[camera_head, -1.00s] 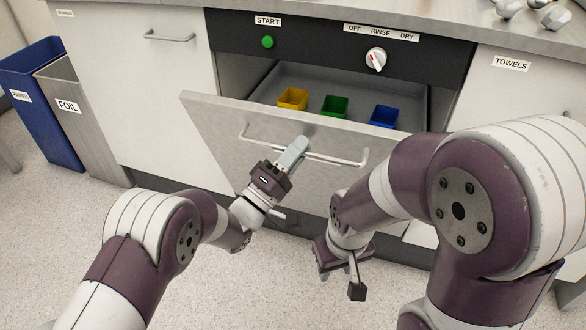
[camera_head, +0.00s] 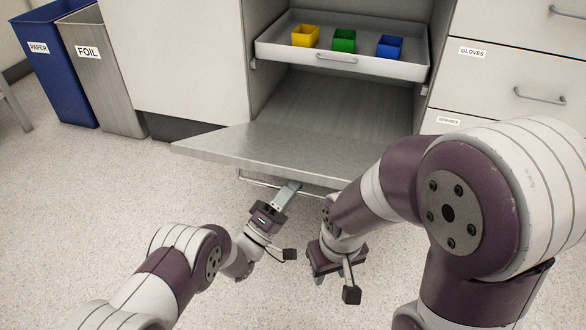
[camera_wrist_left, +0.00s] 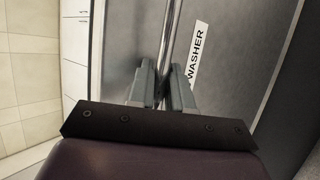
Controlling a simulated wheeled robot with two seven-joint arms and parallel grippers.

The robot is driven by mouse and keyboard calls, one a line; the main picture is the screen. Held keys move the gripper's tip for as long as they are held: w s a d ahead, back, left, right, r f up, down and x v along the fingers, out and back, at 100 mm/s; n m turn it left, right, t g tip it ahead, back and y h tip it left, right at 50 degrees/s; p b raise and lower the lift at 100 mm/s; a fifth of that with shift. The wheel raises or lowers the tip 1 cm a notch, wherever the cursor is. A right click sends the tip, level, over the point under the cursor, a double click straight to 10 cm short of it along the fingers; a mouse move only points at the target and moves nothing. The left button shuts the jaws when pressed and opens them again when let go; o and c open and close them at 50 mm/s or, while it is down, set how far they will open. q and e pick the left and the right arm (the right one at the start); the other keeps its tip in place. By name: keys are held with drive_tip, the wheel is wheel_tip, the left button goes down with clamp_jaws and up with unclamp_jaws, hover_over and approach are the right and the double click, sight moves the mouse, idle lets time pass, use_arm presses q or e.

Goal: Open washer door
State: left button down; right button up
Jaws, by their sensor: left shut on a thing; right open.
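The washer door (camera_head: 225,147) is folded far down and out, close to level, with its metal inner face up. Its bar handle (camera_head: 258,183) shows below the door's front edge. My left gripper (camera_head: 289,188) is shut on the handle under the front edge. In the left wrist view the handle bar (camera_wrist_left: 172,38) runs between my left fingers (camera_wrist_left: 164,88), beside the label "WASHER" (camera_wrist_left: 196,60) on the door's outer face. My right gripper (camera_head: 352,285) hangs low over the floor, open and away from the door; its fingertips are only partly clear.
Paper (camera_head: 55,75) and foil (camera_head: 105,85) bins stand at left. Drawers (camera_head: 510,75) are at right. Floor in front is clear.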

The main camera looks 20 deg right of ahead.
use_arm(q)
wheel_tip(320, 180, down, 7)
drive_tip(key=s+a+b, duration=0.1)
drive_tip(key=b, duration=0.1)
drive_tip(key=shift+s, duration=0.35)
drive_tip(key=shift+a+r, duration=0.1)
drive_tip(key=c, duration=1.1)
unclamp_jaws()
drive_tip(key=p+v, duration=0.5)
drive_tip(key=v, duration=0.7)
drive_tip(key=shift+s+a+f, duration=0.2)
drive_tip(key=shift+a, duration=0.05)
